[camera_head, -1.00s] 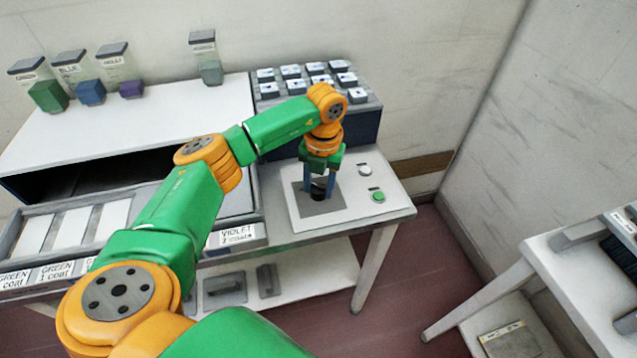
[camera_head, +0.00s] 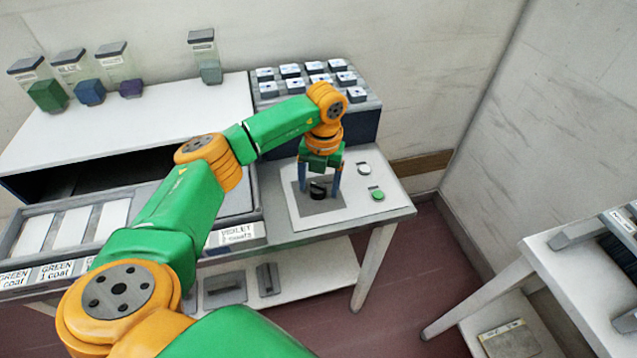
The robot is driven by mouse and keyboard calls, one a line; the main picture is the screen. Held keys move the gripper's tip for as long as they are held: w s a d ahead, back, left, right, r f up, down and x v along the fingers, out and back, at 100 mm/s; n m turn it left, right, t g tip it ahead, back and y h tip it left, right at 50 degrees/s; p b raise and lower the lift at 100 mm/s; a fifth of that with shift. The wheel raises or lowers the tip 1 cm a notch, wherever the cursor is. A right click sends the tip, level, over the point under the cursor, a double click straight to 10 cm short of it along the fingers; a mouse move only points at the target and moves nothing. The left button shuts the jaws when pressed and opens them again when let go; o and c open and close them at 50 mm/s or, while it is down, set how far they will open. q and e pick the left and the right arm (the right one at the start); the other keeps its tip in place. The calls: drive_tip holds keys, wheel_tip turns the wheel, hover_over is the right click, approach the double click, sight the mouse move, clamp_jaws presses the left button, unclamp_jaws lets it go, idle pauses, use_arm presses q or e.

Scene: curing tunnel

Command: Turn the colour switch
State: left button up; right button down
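The colour switch (camera_head: 317,192) is a dark round knob on a grey square plate, set in a white panel (camera_head: 298,220) at the right end of the table. My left gripper (camera_head: 319,184) points down over it. Its two blue fingers are spread, one on each side of the knob, with visible gaps between. It holds nothing. The knob's upper part shows between the fingers; any pointer mark on it is too small to read. My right gripper is not in view.
A white button (camera_head: 364,169) and a green button (camera_head: 377,194) sit right of the switch. A dark box with several pale blocks (camera_head: 320,80) stands behind. A sample tray (camera_head: 150,238) lies left. A second table (camera_head: 560,270) stands at the right.

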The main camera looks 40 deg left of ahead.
sight(320, 185)
use_arm(q)
drive_tip(key=r, duration=0.3)
drive_tip(key=r+b, duration=0.1)
drive_tip(key=r, duration=0.3)
drive_tip(key=shift+w+d, duration=0.1)
drive_tip(key=shift+d, duration=0.1)
